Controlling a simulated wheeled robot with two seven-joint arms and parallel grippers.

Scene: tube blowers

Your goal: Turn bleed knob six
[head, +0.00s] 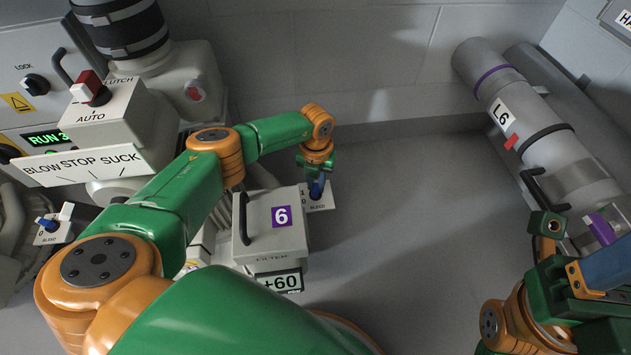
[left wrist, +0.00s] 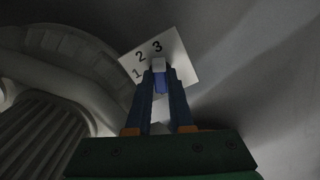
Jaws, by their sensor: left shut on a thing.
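Bleed knob six sits on a small white plate (head: 325,198) lettered BLEED, just right of the grey filter box (head: 262,243) marked with a purple 6. My left gripper (head: 317,187) reaches down onto the knob from above and mostly hides it in the head view. In the left wrist view my left gripper (left wrist: 161,95) has its two blue fingers closed around the knob (left wrist: 158,66), whose pale end and blue-violet part show between them. The dial plate (left wrist: 178,50) shows 1, 2 and 3 beyond the fingertips. My right gripper (head: 603,265) is partly cut off at lower right.
The filter box has a black handle (head: 243,218) and a +60 display (head: 279,282). Another blue knob (head: 47,223) is at far left, below the BLOW STOP SUCK panel (head: 85,164). A tube marked L6 (head: 502,113) runs at right. The floor between is clear.

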